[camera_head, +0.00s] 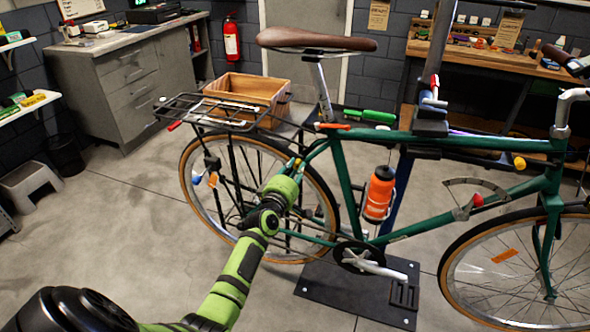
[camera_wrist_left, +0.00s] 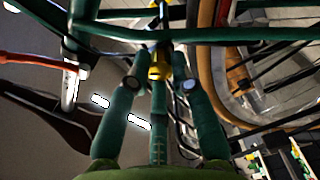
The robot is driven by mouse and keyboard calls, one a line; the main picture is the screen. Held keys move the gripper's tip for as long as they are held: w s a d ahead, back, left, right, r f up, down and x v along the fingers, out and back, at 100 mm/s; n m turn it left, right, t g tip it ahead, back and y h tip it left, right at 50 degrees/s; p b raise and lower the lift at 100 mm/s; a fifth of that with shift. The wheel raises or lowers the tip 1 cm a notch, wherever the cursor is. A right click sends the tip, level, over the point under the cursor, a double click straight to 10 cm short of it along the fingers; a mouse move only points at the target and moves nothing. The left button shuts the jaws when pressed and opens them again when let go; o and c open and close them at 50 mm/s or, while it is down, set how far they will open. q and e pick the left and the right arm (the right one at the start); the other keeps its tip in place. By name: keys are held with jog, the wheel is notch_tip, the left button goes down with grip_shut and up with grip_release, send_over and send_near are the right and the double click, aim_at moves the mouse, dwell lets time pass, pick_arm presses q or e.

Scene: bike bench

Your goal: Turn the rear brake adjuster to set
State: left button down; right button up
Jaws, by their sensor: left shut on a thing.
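The rear brake adjuster is a small yellow piece (camera_wrist_left: 158,72) below a green frame tube in the left wrist view. My left gripper (camera_wrist_left: 160,80) is shut on it, with a finger on each side. In the head view my left gripper (camera_head: 293,165) reaches up to the green frame by the top of the rear wheel (camera_head: 325,200). There the fingers largely hide the adjuster, and its setting cannot be read. The green bike (camera_head: 345,175) stands upright on a stand. My right gripper is not in view.
A black rear rack (camera_head: 215,112) sits close to the left gripper, with a wooden crate (camera_head: 250,88) behind it. An orange bottle (camera_head: 379,193) is on the frame. The stand's dark base plate (camera_head: 350,300) lies below. Open floor (camera_head: 110,220) is at the left.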

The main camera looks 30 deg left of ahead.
pick_arm(q)
jog(key=c, duration=1.1)
grip_release()
jog(key=shift+a+r, duration=0.15)
jog(key=shift+s, duration=0.1)
jog(key=shift+s+d+f, duration=0.2)
jog(key=shift+s, duration=0.05)
jog(key=v, duration=1.1)
jog(key=shift+s+r, duration=0.1)
jog(key=shift+s, duration=0.05)
